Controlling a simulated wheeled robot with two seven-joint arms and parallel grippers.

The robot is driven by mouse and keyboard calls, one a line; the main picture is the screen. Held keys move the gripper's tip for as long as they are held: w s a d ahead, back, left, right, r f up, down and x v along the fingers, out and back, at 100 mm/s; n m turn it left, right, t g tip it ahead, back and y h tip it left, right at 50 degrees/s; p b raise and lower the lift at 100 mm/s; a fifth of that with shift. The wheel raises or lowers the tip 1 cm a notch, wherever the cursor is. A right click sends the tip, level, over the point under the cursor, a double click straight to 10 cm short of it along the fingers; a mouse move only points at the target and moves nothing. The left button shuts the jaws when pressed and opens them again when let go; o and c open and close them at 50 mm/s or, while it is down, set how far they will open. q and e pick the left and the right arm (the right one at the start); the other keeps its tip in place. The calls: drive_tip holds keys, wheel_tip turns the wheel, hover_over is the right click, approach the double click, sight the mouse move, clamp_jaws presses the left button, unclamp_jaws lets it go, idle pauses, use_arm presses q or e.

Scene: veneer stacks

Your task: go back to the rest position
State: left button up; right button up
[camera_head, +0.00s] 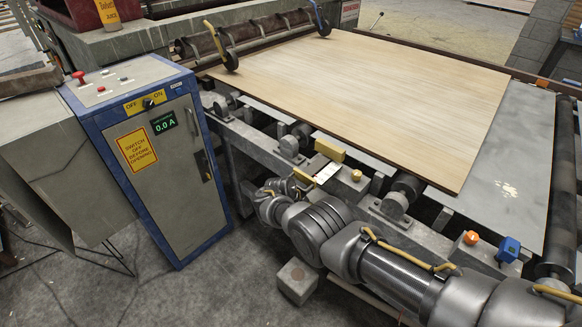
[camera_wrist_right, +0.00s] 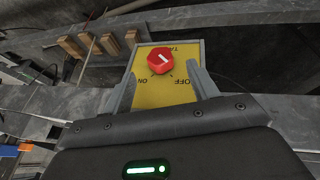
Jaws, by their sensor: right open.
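My right arm (camera_head: 390,275) reaches in from the lower right of the head view, and its wrist (camera_head: 270,205) is beside the machine's front rail. The right gripper (camera_wrist_right: 161,82) is open and empty in the right wrist view. Its fingers stand to either side of a yellow switch plate (camera_wrist_right: 181,93) with a red knob (camera_wrist_right: 160,61). The plate reads ON at left and OFF at right. I cannot tell whether the fingers touch the plate. The knob's white mark is slanted. My left gripper is not in view.
A wide veneer sheet (camera_head: 370,95) lies on the roller bed. A blue-framed control cabinet (camera_head: 175,190) stands left of my wrist, its display reading 0.0 A. The grey floor (camera_head: 190,290) at front left is mostly clear.

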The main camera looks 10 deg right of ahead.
drive_tip(key=s+d+f+n+y+p, duration=0.1)
drive_tip(key=s+d+f+n+p, duration=0.3)
drive_tip(key=s+f, duration=0.7)
drive_tip(key=s+d+f+n+y+p, duration=0.1)
drive_tip(key=s+d+f+n+p, duration=0.25)
drive_tip(key=s+f, duration=0.75)
drive_tip(key=s+d+f+n+y+p, duration=0.1)
drive_tip(key=s+d+n+p, duration=0.1)
drive_tip(key=s, duration=1.4)
drive_tip(key=s+d+f+n+y+p, duration=0.1)
drive_tip(key=s+n+y+p, duration=0.1)
drive_tip(key=s, duration=1.5)
drive_tip(key=shift+s+d+f+n, duration=0.3)
drive_tip(key=shift+d+n, duration=0.1)
drive_tip(key=shift+n, duration=0.15)
